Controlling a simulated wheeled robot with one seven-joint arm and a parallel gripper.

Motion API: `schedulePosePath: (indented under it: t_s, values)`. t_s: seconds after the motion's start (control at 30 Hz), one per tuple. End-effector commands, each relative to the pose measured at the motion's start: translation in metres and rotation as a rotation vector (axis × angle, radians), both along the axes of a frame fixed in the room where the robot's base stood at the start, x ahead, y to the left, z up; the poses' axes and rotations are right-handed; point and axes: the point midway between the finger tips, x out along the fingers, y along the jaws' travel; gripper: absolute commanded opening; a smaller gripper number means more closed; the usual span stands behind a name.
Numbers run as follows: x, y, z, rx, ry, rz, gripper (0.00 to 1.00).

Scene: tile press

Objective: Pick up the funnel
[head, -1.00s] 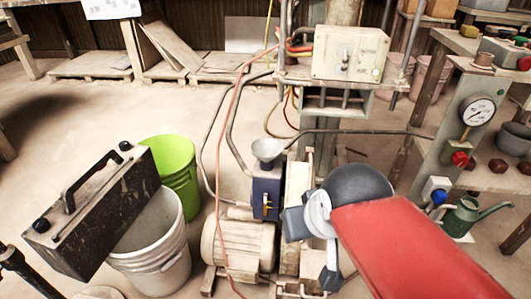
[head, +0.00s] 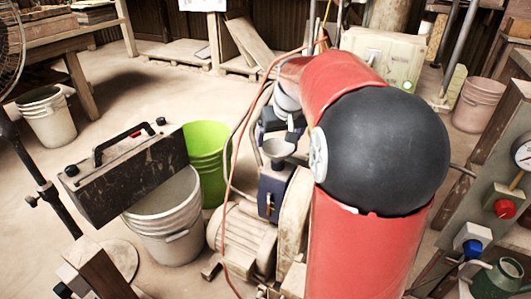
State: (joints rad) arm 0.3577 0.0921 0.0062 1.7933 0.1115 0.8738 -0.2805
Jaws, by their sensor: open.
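The funnel's spout is hidden in the top of the box. I cannot tell whether the fingers touch the rim. My red arm and its large black joint cover the area right of the funnel.
A beige motor (head: 240,236) stands below the blue box. An orange hose (head: 230,165) runs close on its left. A white bucket (head: 168,222) with a dark toolbox (head: 125,175) across it and a green bucket (head: 208,165) stand left. A control box (head: 385,60) is behind.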

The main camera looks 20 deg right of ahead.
Motion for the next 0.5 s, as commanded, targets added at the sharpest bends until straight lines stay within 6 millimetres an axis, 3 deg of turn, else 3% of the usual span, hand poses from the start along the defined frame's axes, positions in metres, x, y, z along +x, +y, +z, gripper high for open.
schedulePosePath:
  t_s: [0.5]
  values:
    - [0.020,-0.004,-0.064,0.001,0.005,0.001,0.87]
